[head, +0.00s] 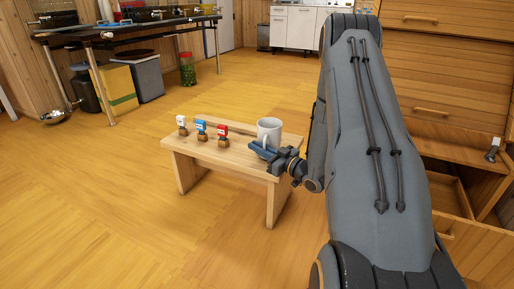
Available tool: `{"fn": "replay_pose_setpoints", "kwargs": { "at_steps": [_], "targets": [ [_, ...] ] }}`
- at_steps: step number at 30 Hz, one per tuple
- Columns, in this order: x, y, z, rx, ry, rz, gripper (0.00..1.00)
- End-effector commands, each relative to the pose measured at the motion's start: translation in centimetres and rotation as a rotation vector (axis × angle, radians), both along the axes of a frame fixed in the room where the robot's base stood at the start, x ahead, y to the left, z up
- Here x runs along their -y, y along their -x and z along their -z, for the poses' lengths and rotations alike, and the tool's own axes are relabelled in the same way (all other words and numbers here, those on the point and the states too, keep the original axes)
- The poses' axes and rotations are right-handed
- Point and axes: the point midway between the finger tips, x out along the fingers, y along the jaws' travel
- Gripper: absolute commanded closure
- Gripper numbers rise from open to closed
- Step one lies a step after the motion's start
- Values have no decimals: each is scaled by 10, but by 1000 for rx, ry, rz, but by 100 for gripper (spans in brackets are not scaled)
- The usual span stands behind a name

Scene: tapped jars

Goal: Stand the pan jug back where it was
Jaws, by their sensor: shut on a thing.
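The pan jug (269,128), a pale grey mug-like vessel, is upright at the right end of a low wooden bench (230,160). My gripper (262,150) reaches in from the right and is shut on the jug low down. The fingers hide part of the jug's base, so I cannot tell whether it touches the bench top. Three small brown jars with coloured tops stand in a row to the left: one white (182,125), one blue (201,130) and one red (223,135).
A thin dark rod or strip lies behind the jars on the bench. A wooden drawer cabinet (440,60) with an open lower drawer stands at the right. A dark table (130,32) with boxes under it is at the back left. The floor (110,190) left of the bench is clear.

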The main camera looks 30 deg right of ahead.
Motion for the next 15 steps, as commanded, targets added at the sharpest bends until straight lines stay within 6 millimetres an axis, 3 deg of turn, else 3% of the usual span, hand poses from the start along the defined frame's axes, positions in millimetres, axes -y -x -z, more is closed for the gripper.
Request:
{"fn": "replay_pose_setpoints", "kwargs": {
  "at_steps": [15],
  "targets": [
    [0,0,5,2,0,0,100]
  ]
}}
